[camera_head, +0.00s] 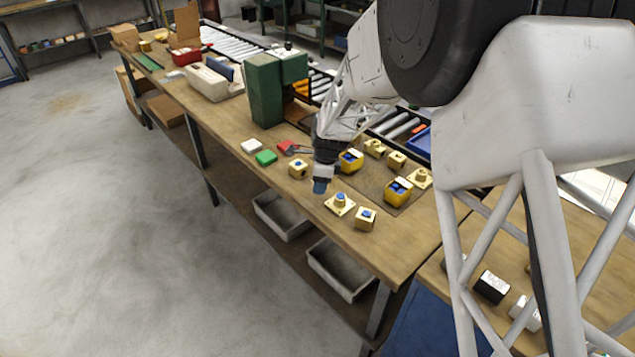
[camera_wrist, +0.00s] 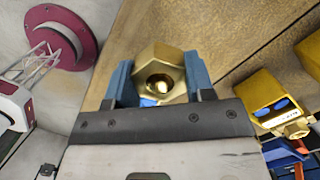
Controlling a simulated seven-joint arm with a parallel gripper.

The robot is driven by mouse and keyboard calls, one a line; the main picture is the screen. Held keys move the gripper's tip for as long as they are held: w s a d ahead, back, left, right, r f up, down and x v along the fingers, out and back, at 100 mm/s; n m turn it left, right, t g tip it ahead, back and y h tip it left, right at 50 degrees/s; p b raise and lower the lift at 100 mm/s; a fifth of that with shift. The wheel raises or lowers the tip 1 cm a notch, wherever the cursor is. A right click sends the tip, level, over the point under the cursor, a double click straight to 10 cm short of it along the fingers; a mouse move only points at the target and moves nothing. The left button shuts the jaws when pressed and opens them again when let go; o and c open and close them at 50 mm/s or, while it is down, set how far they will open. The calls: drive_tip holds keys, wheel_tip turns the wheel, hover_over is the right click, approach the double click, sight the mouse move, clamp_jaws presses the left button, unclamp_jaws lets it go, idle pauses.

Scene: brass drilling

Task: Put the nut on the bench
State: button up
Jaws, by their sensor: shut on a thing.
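My gripper (camera_head: 320,186) points down over the front part of the wooden bench (camera_head: 225,118) in the head view. In the wrist view its two blue fingers (camera_wrist: 159,80) are shut on a brass hexagonal nut (camera_wrist: 160,70), one finger on each side. The nut's round hole faces the camera. The wooden bench top (camera_wrist: 225,30) shows behind the nut. In the head view I cannot make out the nut at the fingertips, and I cannot tell how high it is above the bench.
Several brass pieces stand around my gripper, including a cube (camera_head: 298,169), a flanged piece (camera_head: 340,204) and a block (camera_head: 365,219). White (camera_head: 251,146), green (camera_head: 266,158) and red (camera_head: 287,147) blocks lie to the left. A green machine (camera_head: 265,90) stands behind. Bare wood lies near the front edge.

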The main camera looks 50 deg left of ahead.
drive_tip(key=shift+w+a+f, duration=0.1)
drive_tip(key=shift+w+a, duration=0.45)
drive_tip(key=shift+a, duration=0.35)
drive_tip(key=shift+w+a+f, duration=0.1)
drive_tip(key=shift+w+a, duration=0.45)
drive_tip(key=shift+a, duration=0.35)
drive_tip(key=shift+f, duration=1.7)
drive_tip(key=shift+f, duration=0.15)
drive_tip(key=o, duration=1.2)
drive_tip(key=r, duration=0.4)
drive_tip(key=d+r, duration=0.1)
drive_tip(key=r, duration=0.3)
drive_tip(key=w+r, duration=0.1)
drive_tip(key=r, duration=0.3)
drive_tip(key=shift+w+d, duration=0.1)
drive_tip(key=shift+d, duration=0.05)
